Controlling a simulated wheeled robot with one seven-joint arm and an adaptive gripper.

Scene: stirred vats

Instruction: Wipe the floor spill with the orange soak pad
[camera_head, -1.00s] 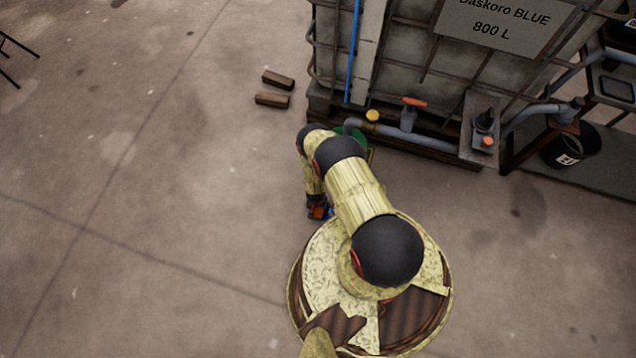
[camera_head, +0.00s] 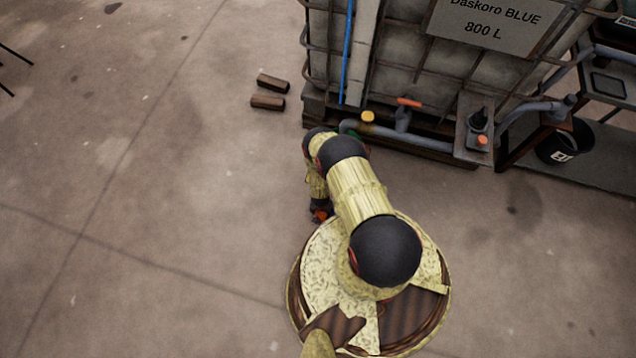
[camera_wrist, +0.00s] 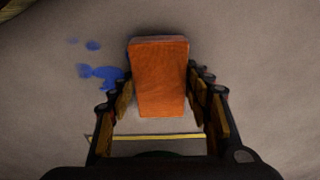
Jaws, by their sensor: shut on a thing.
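The orange soak pad (camera_wrist: 161,78) sits between the two fingers of my gripper (camera_wrist: 160,88) in the wrist view, and the gripper is shut on it. The floor spill (camera_wrist: 104,73) is a small blue patch left of the pad, with smaller blue drops farther up. The pad does not cover the visible blue. I cannot tell whether the pad touches the floor. In the head view my gripper (camera_head: 320,211) is low beside my base, mostly hidden by my arm, with a bit of orange showing.
A caged tank (camera_head: 410,75) stands beyond my arm, with a grey pipe and valves along its foot. Two brown blocks (camera_head: 268,102) lie left of it. A black bucket (camera_head: 560,148) stands at the right. A yellow line (camera_wrist: 150,137) crosses the wrist view.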

